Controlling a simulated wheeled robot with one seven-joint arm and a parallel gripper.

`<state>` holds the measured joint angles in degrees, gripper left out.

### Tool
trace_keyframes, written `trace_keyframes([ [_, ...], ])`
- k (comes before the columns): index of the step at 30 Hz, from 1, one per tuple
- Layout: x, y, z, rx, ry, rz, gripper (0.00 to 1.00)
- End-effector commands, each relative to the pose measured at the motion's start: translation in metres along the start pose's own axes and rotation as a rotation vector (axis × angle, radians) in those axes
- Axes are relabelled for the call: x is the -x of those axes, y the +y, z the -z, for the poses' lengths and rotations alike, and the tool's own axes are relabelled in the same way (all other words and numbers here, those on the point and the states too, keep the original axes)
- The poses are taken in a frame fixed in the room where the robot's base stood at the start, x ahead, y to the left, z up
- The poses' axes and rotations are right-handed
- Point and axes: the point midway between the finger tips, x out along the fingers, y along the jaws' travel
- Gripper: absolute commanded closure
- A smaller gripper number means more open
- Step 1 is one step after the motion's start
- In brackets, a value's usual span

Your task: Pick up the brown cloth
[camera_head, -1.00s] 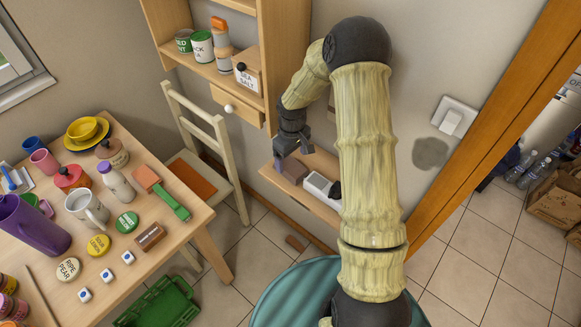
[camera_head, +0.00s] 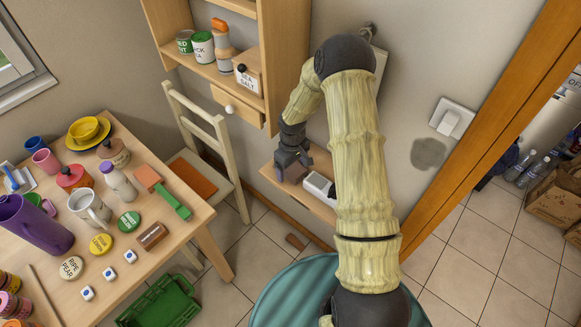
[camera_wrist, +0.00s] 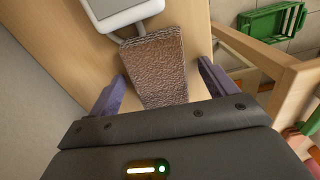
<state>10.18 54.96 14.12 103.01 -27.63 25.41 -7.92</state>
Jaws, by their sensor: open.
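The brown cloth (camera_wrist: 158,62) is a textured, folded block lying on a light wooden shelf (camera_wrist: 75,50). In the head view the cloth (camera_head: 292,174) shows partly below my gripper (camera_head: 294,161) on the low wall shelf. In the wrist view my gripper (camera_wrist: 162,72) is open, with one purple finger on each side of the cloth. Gaps show between the fingers and the cloth. The cloth's near end is hidden behind the gripper body.
A white item with a grey face (camera_wrist: 120,10) lies close beyond the cloth. A cream chair (camera_head: 215,140) stands left of the shelf, and the wall is right behind it. A green crate (camera_head: 160,302) sits on the floor, and a cluttered table (camera_head: 195,218) stands at left.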

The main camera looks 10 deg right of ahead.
Motion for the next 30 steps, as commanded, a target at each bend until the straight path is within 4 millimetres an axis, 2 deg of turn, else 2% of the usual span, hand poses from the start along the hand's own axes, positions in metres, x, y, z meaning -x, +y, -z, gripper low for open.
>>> trace_keyframes([
  [11,0.0002,0.0001,-0.0003,0.000,-0.001,0.000,0.15],
  [18,0.0002,0.0001,-0.0004,0.000,-0.001,0.000,0.61],
  [19,0.0002,0.0001,-0.0004,0.000,-0.001,0.000,0.63],
  [30,0.0024,-0.0012,-0.0002,0.000,-0.001,0.000,0.63],
])
